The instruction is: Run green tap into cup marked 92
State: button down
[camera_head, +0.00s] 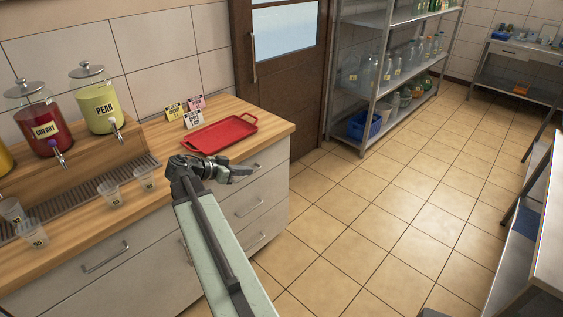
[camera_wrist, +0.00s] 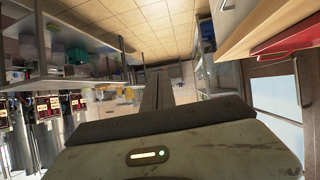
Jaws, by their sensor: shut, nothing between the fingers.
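A dispenser of yellow-green liquid labelled PEAR (camera_head: 99,107) stands on a wooden riser at the left. Its small tap (camera_head: 119,138) points down at the front. A red CHERRY dispenser (camera_head: 42,125) stands to its left with its own tap (camera_head: 61,158). Clear cups stand below on the counter: two nearer the pear side (camera_head: 145,180) (camera_head: 110,194) and two at the far left (camera_head: 12,211) (camera_head: 33,236). Their marks are too small to read surely. My gripper (camera_head: 242,173) is shut and empty over the counter's front edge, right of the cups. Its fingers also show in the wrist view (camera_wrist: 157,92).
A metal drip grate (camera_head: 85,196) runs below the taps. Shelving (camera_head: 385,80) stands at the back. The tiled floor to the right is clear.

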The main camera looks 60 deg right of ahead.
jog(key=w+a+f+n+t+y, duration=0.1)
jog(key=w+a+f+n+t, duration=0.15)
jog(key=w+a, duration=0.45)
jog(key=w+a+f+n+t+y, duration=0.1)
jog(key=w+a+f+n+y, duration=0.2)
jog(key=a, duration=0.9)
jog(key=w+a+f+n+t, duration=0.25)
jog(key=w+a+n, duration=0.2)
jog(key=a, duration=0.45)
jog(key=a+f+n+y, duration=0.2)
jog(key=a+n, duration=0.4)
jog(key=a, duration=0.5)
jog(key=a+f+n+y, duration=0.2)
jog(key=a+n+y, duration=0.3)
jog(key=a, duration=0.7)
jog(key=shift+s+f+n+g, duration=0.3)
jog(key=shift+f+n, duration=0.1)
jog(key=shift+n, duration=0.3)
jog(key=shift+a, duration=0.2)
